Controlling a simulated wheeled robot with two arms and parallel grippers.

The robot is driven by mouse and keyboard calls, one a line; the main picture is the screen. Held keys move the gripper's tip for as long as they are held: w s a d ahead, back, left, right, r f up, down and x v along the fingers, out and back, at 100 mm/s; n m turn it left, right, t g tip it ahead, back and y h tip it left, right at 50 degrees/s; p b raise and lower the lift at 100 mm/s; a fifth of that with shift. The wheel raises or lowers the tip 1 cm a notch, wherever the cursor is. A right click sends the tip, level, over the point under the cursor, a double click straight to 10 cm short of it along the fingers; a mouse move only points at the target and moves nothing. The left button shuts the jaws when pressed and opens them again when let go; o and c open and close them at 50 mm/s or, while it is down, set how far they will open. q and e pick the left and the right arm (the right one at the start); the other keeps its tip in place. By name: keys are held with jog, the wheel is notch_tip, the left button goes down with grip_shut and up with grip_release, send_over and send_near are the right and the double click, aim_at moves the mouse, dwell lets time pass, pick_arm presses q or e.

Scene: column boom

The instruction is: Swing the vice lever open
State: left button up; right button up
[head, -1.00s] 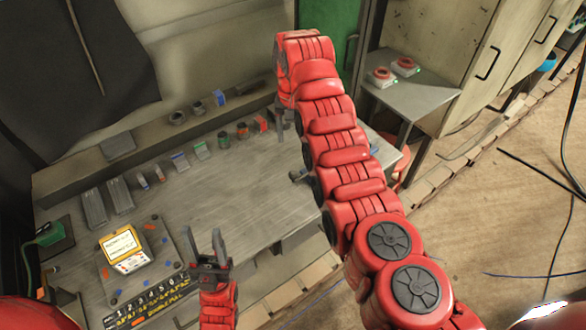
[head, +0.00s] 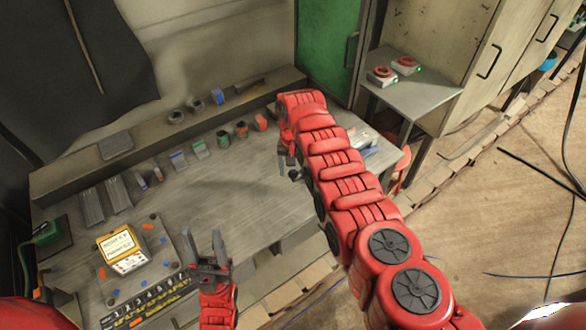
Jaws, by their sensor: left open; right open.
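The vice is mostly hidden behind my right arm at the right side of the workbench (head: 235,195). A small dark knob (head: 294,174) shows beside that arm, perhaps the end of the vice lever; the rest of the lever cannot be made out. My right gripper (head: 284,168) is open and points down, its fingers close to the knob; I cannot tell whether they touch. My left gripper (head: 218,240) is open and empty, pointing up over the front of the bench.
A yellow-framed meter (head: 121,250) sits on a board at the bench's left. Several small coloured items stand along the back. Small pale and blue items (head: 365,143) lie beyond my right arm. A side table (head: 415,97) holds two red-topped devices. The bench's middle is clear.

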grip_shut()
dwell(0.4)
dwell(1.1)
